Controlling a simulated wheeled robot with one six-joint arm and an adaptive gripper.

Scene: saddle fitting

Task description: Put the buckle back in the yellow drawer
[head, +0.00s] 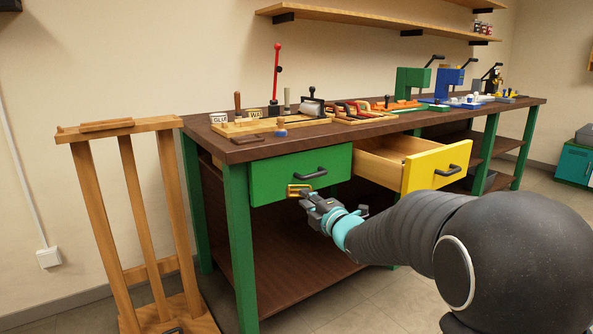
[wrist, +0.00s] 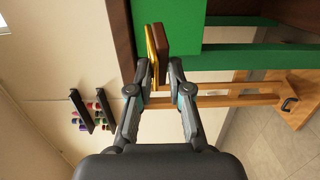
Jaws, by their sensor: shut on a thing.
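The buckle (head: 299,190) is a small gold frame in front of the lower part of the closed green drawer front (head: 285,182). My gripper (head: 309,198) is shut on it. In the wrist view my gripper (wrist: 159,73) has its fingertips on either side of the gold buckle (wrist: 151,48), with a brown block-like piece beside it; I cannot tell whether that piece belongs to it. The yellow drawer (head: 436,167) is pulled open, to the right of my gripper. Part of its wooden inside shows; the bottom near its front is hidden.
The workbench top (head: 350,128) carries hand tools, a green press (head: 412,80) and a blue press (head: 448,82). A wooden stand (head: 131,200) is at the left. A lower shelf (head: 285,270) lies under the drawers. The air in front of the drawers is free apart from my arm.

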